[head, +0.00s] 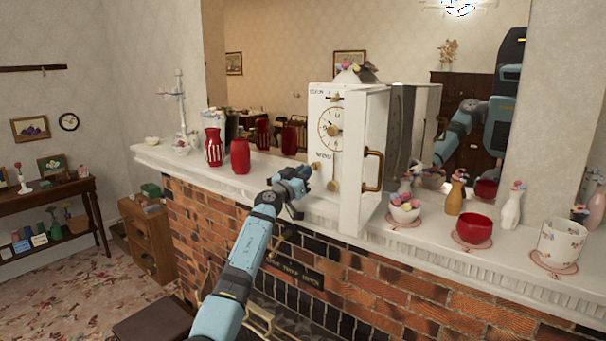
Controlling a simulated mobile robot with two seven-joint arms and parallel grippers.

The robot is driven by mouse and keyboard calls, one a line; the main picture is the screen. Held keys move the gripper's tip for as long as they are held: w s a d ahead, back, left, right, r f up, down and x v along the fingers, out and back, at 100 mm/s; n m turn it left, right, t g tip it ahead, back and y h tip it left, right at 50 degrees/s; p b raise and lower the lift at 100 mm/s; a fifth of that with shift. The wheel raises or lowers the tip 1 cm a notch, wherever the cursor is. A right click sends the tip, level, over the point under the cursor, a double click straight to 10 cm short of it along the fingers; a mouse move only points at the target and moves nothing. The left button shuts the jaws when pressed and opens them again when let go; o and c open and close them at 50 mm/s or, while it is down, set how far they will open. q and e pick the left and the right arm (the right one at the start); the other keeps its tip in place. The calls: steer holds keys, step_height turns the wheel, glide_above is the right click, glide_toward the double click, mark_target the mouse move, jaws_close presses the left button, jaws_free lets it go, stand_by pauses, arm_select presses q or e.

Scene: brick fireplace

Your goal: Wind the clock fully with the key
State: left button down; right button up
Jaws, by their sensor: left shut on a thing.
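The white clock (323,150) stands upright on the mantel, with a round dial with a brass-coloured hand and a small brass-coloured round part low on its front. A white panel (364,205) with a brass handle stands out at its right side, like an open door. My left gripper (304,178) is at the lower left of the clock front, close to it. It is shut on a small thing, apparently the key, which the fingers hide. I cannot tell whether it touches the clock. My right gripper is not in view.
Red vases (240,156) stand left of the clock on the white mantel (470,253). A flower bowl (405,209), a red bowl (473,229) and a patterned pot (560,243) stand right of it. A mirror (290,60) behind reflects the room and my body.

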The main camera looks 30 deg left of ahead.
arm_select(q)
steer(key=m+b, duration=0.1)
steer(key=m, duration=0.1)
steer(key=shift+a+m+h, duration=0.1)
steer(key=shift+m+h, duration=0.3)
steer(key=m+h, duration=0.1)
steer(key=m, duration=0.2)
steer(key=shift+r+g, duration=0.15)
steer(key=shift+g, duration=0.15)
steer(key=m+h, duration=0.1)
steer(key=m, duration=0.2)
steer(key=shift+a+r+g+b, duration=0.1)
steer(key=shift+g+b, duration=0.2)
steer(key=m+h, duration=0.1)
steer(key=m, duration=0.2)
steer(key=shift+r+g, duration=0.15)
steer(key=shift+g, duration=0.15)
steer(key=shift+r, duration=0.1)
